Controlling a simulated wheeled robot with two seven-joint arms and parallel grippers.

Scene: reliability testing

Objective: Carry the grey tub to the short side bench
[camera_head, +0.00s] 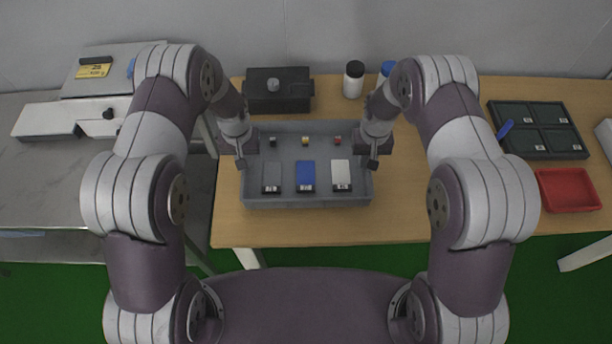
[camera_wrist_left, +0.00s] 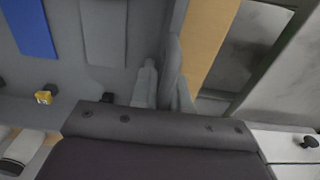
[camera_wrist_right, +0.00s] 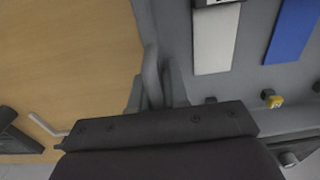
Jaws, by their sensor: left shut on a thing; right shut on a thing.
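The grey tub (camera_head: 305,202) is over the wooden table near its front edge; I cannot tell whether it touches the top. In it lie a grey, a blue (camera_head: 305,175) and a white flat piece (camera_head: 341,174), with small black, yellow and red parts behind them. My left gripper (camera_head: 241,160) is shut on the tub's left wall, also seen in the left wrist view (camera_wrist_left: 165,85). My right gripper (camera_head: 373,161) is shut on the right wall, which shows between its fingers in the right wrist view (camera_wrist_right: 156,88). The tub looks level.
The short grey side bench (camera_head: 45,185) stands left, across a gap, with a white-and-grey machine (camera_head: 100,95) at its back. On the wooden table (camera_head: 420,205) are a black box (camera_head: 279,96), bottles (camera_head: 354,79), a dark divided tray (camera_head: 538,130) and a red tray (camera_head: 568,190).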

